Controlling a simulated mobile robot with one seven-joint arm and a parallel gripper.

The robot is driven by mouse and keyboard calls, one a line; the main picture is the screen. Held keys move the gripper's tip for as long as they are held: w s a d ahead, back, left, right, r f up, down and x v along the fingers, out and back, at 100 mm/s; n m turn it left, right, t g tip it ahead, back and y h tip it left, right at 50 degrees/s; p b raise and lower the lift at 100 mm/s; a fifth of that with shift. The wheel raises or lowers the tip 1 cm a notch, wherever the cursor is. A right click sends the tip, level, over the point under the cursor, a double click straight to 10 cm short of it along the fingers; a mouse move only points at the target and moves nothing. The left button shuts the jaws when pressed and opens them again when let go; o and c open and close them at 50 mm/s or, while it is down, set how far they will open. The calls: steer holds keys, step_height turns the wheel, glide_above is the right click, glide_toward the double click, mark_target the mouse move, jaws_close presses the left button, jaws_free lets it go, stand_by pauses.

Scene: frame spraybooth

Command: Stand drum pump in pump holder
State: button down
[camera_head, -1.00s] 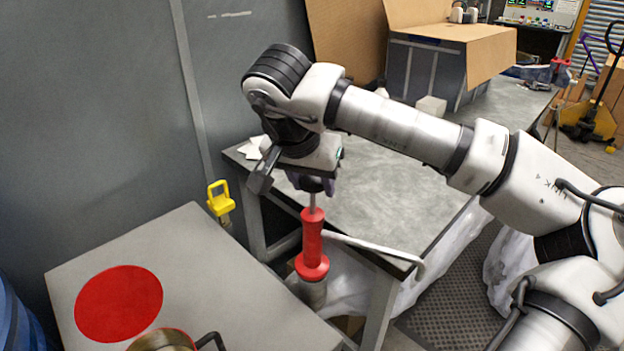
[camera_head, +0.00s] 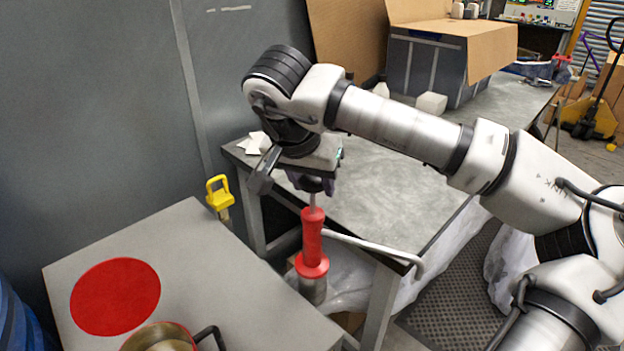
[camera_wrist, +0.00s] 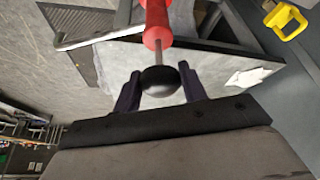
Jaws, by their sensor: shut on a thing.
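The drum pump (camera_head: 312,245) has a red body, a thin metal rod, a dark round knob on top and a long grey spout reaching right. It hangs roughly upright beside the grey bench. My gripper (camera_head: 313,185) points down and is shut on its knob. In the wrist view the black knob (camera_wrist: 160,81) sits between the two dark fingers of my gripper (camera_wrist: 158,88). The pump's grey lower part shows below the red flange; its bottom end is hidden. A round, brass-coloured open vessel (camera_head: 136,344) with a red rim is cut off at the bottom edge; I cannot tell whether it is the pump holder.
The grey bench (camera_head: 190,262) bears a flat red disc (camera_head: 115,297). A yellow padlock-like item (camera_head: 219,194) stands behind its far edge. The spout passes near the table's front corner.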

steer(key=c, duration=0.7)
jaws_free()
steer(key=shift+r, duration=0.1)
steer(key=b+v, duration=0.1)
steer(key=v, duration=1.2)
steer(key=shift+s+r, duration=0.25)
steer(key=shift+r, duration=0.05)
